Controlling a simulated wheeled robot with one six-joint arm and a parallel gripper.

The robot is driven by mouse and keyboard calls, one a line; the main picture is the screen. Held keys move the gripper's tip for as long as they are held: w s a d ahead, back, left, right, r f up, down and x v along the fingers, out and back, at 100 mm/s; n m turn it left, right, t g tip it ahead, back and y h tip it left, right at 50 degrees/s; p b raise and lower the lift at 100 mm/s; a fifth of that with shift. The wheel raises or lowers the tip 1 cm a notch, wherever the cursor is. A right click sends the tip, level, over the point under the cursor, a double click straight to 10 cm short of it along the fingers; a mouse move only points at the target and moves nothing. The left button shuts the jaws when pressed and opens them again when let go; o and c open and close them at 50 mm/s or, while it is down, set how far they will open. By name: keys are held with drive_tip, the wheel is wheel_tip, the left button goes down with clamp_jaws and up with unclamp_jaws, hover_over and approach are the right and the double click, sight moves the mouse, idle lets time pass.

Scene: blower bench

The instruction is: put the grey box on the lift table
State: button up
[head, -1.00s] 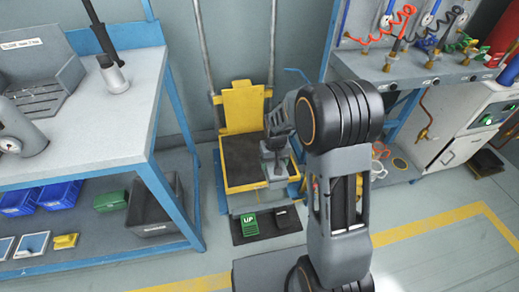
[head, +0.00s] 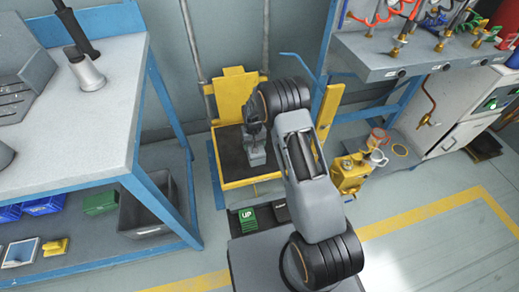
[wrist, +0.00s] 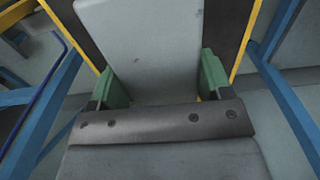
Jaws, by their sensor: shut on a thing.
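The grey box (wrist: 165,45) fills the upper middle of the wrist view, between the two green finger pads of my gripper (wrist: 158,78). My gripper is shut on it. In the head view my gripper (head: 256,138) is over the lift table (head: 232,163), which has a black top, yellow edges and a yellow back plate. In the wrist view the black top and yellow edges (wrist: 246,45) show on both sides behind the box. I cannot tell whether the box touches the top. My arm hides part of the table's right side.
A workbench (head: 115,120) with blue legs stands at left, with bins (head: 148,205) on its lower shelf. A green UP pedal (head: 248,216) lies on the floor before the lift table. A yellow unit (head: 350,175) stands at right, near the hose bench (head: 400,65).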

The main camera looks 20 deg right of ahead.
drive_tip(key=w+d+f+b, duration=0.2)
drive_tip(key=w+d+f, duration=0.2)
drive_tip(key=f, duration=0.2)
drive_tip(key=shift+w+b, duration=0.25)
drive_tip(key=shift+b, duration=0.1)
drive_tip(key=shift+w+d+f+b, duration=0.15)
drive_tip(key=shift+f+b, duration=0.9)
drive_tip(key=shift+f, duration=0.7)
drive_tip(key=shift+f, duration=0.15)
